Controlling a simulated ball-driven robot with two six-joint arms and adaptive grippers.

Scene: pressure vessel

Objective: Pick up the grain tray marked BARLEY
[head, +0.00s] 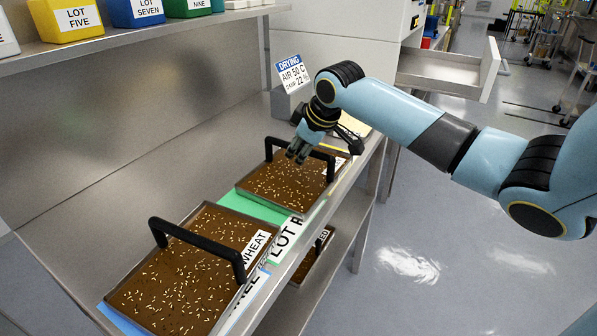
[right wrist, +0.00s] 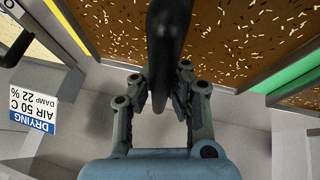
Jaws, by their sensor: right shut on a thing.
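A grain tray (head: 285,190) of brown stuff with pale grains stands at the far part of the lower work shelf. Its black arched handle (head: 270,150) spans it. Its white label (head: 337,166) is mostly hidden by my gripper and the handle, so I cannot read it. My right gripper (head: 299,152) is shut on this handle from above. In the right wrist view the black handle (right wrist: 167,45) runs between the fingers (right wrist: 163,90), with the grain tray (right wrist: 112,25) beyond. My left gripper is not in view.
A tray marked WHEAT (head: 185,270) with its own black handle stands nearer. A green mat (head: 250,206) lies between the trays. A DRYING sign (head: 292,75) stands behind. Coloured lot bins (head: 65,18) line the upper shelf. An open drawer (head: 440,72) juts out at right.

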